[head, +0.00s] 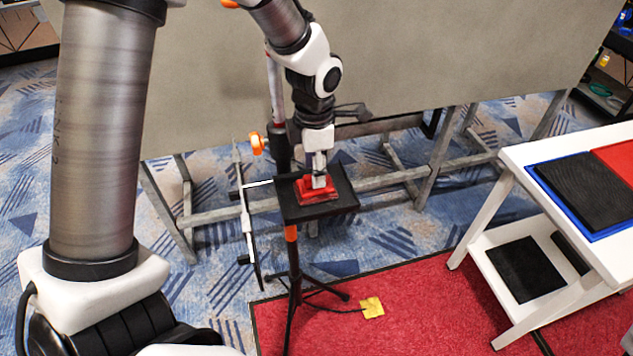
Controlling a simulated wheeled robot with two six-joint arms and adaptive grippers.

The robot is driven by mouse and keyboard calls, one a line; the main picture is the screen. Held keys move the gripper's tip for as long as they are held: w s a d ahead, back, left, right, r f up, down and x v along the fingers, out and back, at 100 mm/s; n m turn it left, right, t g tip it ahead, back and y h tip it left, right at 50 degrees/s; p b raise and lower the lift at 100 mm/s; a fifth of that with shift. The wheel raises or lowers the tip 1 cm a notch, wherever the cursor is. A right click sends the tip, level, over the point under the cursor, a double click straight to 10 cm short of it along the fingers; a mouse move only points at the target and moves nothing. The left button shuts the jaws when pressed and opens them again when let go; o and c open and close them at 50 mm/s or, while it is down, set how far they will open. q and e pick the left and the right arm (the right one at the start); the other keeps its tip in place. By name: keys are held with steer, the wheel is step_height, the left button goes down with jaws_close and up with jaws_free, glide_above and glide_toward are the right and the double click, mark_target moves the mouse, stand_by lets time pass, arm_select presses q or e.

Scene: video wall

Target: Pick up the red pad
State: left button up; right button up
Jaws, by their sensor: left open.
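The red pad (306,193) lies on the small black top (343,205) of a tripod stand in the middle of the head view. My left gripper (319,182) comes down from above and its fingers are at the pad. The gripper is open, and its fingers hide part of the pad. I cannot tell whether the fingertips touch it. My right gripper does not show.
A large grey panel (440,60) on a metal frame stands behind the stand. A white table (520,155) with a black pad (588,190) is on the right. A yellow piece (372,307) lies on the red carpet (420,290).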

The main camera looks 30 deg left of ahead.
arm_select(q)
steer(key=f, duration=0.3)
steer(key=shift+w, duration=0.35)
steer(key=shift+s+r, duration=0.1)
steer(key=shift+s, duration=0.1)
steer(key=shift+c, duration=1.3)
jaws_close()
